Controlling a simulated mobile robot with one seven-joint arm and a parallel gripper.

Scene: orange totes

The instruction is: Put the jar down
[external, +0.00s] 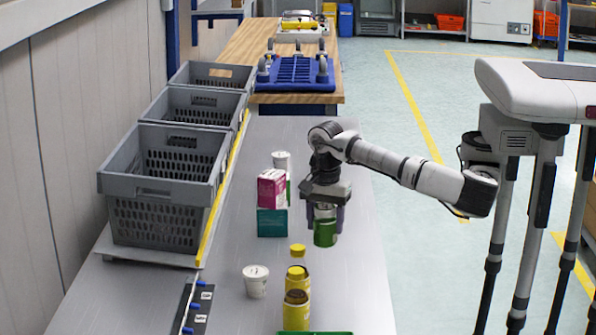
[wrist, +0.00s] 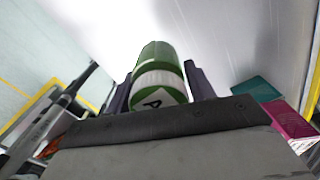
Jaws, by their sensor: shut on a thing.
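The jar (external: 325,232) is green with a pale band. My gripper (external: 325,212) is shut on it and points down over the grey table, near its right edge. In the wrist view the jar (wrist: 160,75) sits between the two dark fingers of my gripper (wrist: 157,85), with a dark letter on its pale band. The jar looks upright in the external view. I cannot tell whether its base touches the table or hangs just above it.
A pink-and-white box (external: 271,188) and a teal box (external: 271,222) stand left of the jar, with a white tub (external: 281,160) behind. Yellow-capped bottles (external: 297,285) and another white tub (external: 255,281) stand nearer. Grey crates (external: 160,205) line the left. Bare table (external: 350,280) lies right of the bottles.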

